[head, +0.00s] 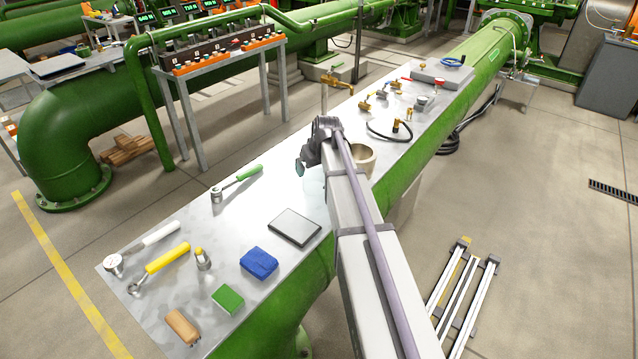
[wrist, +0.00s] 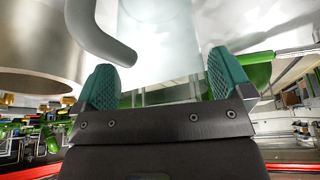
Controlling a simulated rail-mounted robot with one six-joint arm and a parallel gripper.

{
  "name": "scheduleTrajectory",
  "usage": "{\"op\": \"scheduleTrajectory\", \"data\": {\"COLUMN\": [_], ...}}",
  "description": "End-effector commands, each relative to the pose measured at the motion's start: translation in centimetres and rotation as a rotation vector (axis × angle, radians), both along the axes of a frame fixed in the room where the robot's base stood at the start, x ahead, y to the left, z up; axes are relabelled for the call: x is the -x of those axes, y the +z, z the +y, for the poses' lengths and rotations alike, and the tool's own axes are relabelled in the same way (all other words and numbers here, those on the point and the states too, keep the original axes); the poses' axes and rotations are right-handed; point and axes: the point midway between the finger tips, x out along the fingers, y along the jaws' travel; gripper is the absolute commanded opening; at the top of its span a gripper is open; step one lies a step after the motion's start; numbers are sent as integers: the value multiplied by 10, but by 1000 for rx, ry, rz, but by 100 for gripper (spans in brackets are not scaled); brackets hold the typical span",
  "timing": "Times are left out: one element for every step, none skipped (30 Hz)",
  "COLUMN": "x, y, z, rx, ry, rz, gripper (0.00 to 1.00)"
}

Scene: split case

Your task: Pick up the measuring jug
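In the wrist view, a pale, see-through vessel that looks like the measuring jug (wrist: 165,45) stands straight ahead of my gripper (wrist: 162,82). A thick grey curved handle (wrist: 92,30) shows at its left. The two teal fingers are spread apart, with the pale body seen between and beyond them. I cannot tell whether either finger touches it. In the head view, my gripper (head: 301,166) is low over the middle of the metal bench (head: 205,265), partly hidden by my arm. I cannot make out the jug there.
A beige pot (head: 368,157) stands close by, also large at the wrist view's left (wrist: 40,45). A green-handled tool (head: 240,178), a grey tablet-like plate (head: 295,227), a blue box (head: 258,263) and a green block (head: 228,298) lie on the near bench. Valves and a black hose (head: 385,134) lie farther back.

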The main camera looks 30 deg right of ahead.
Motion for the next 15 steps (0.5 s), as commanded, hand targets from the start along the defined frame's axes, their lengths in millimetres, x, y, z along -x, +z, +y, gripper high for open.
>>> {"op": "scheduleTrajectory", "data": {"x": [0, 0, 0, 0, 0, 0, 0, 0, 0, 0, 0, 0, 0, 0, 0], "y": [0, 0, 0, 0, 0, 0, 0, 0, 0, 0, 0, 0, 0, 0, 0], "z": [0, 0, 0, 0, 0, 0, 0, 0, 0, 0, 0, 0, 0, 0, 0], "rx": [0, 0, 0, 0, 0, 0, 0, 0, 0, 0, 0, 0, 0, 0, 0], "ry": [0, 0, 0, 0, 0, 0, 0, 0, 0, 0, 0, 0, 0, 0, 0], "rz": [0, 0, 0, 0, 0, 0, 0, 0, 0, 0, 0, 0, 0, 0, 0], "gripper": [92, 89, 86, 83, 80, 76, 73, 70, 66, 64, 61, 57, 54, 51, 47]}}
